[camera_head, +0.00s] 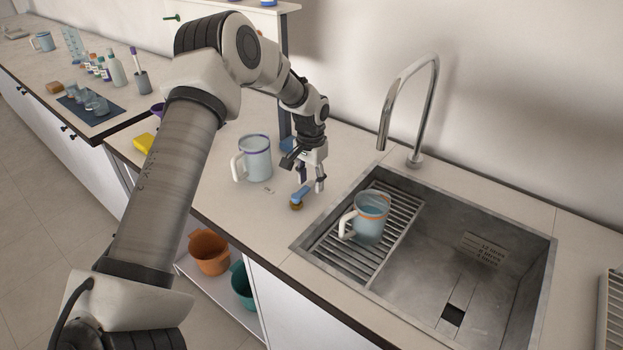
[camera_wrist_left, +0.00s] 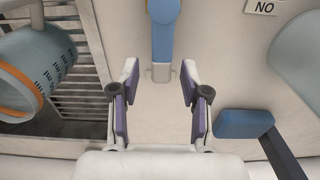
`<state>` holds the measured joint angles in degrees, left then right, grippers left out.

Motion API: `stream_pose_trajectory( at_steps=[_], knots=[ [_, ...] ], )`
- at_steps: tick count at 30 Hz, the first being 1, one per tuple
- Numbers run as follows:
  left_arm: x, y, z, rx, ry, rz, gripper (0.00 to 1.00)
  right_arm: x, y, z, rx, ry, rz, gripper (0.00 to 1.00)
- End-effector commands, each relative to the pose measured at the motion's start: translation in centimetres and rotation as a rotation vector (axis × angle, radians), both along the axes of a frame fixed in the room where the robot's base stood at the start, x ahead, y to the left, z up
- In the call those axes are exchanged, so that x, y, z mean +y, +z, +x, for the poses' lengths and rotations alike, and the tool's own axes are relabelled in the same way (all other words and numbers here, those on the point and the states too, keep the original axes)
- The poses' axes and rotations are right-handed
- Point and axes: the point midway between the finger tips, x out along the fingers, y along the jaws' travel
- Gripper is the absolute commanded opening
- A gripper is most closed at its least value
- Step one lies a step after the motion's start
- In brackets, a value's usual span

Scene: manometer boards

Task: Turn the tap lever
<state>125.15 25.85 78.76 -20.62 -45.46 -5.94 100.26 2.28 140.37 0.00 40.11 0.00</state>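A blue lever (camera_head: 301,194) with a round brass-coloured end sits on the counter, left of the sink. In the left wrist view the blue lever (camera_wrist_left: 163,35) stands upright in the picture, ahead of my fingertips and roughly midway between their lines. My left gripper (camera_head: 312,184) hangs over the lever, fingers pointing down. In the wrist view my left gripper (camera_wrist_left: 160,82) is open with nothing between its purple pads; it appears apart from the lever. A chrome tap spout (camera_head: 416,105) rises behind the sink. My right gripper is not in view.
A measuring jug (camera_head: 370,220) stands on the drain rack (camera_head: 340,255) in the sink (camera_head: 500,220). Another jug (camera_head: 256,160) is on the counter to the left of my gripper. A label reading "NO" (camera_wrist_left: 263,6) lies near the lever. A dark post with a blue part (camera_wrist_left: 245,123) is close by.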

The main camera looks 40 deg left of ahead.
Motion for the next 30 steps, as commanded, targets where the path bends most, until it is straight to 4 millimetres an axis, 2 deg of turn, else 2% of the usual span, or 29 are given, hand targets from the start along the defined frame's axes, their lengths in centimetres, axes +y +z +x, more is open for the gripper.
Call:
stream_pose_trajectory(
  at_steps=[5, 8, 16, 21, 30],
  knots=[
    [0.0, 0.4, 0.1, -0.001, 0.001, 0.0, 0.46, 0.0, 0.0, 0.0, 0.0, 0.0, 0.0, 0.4],
    [0.0, 1.8, 0.1, -0.003, 0.0, 0.0, 0.46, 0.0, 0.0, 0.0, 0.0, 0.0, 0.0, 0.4],
    [0.0, 8.5, 0.2, -0.004, 0.0, 0.001, 0.46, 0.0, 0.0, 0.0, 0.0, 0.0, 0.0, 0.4],
    [-0.1, 11.3, 0.2, -0.001, -0.001, 0.0, 0.46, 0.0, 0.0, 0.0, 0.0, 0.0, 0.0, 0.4],
    [-0.1, 12.0, 0.1, 0.001, -0.001, 0.0, 0.46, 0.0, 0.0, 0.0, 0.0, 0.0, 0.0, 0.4]
  ],
)
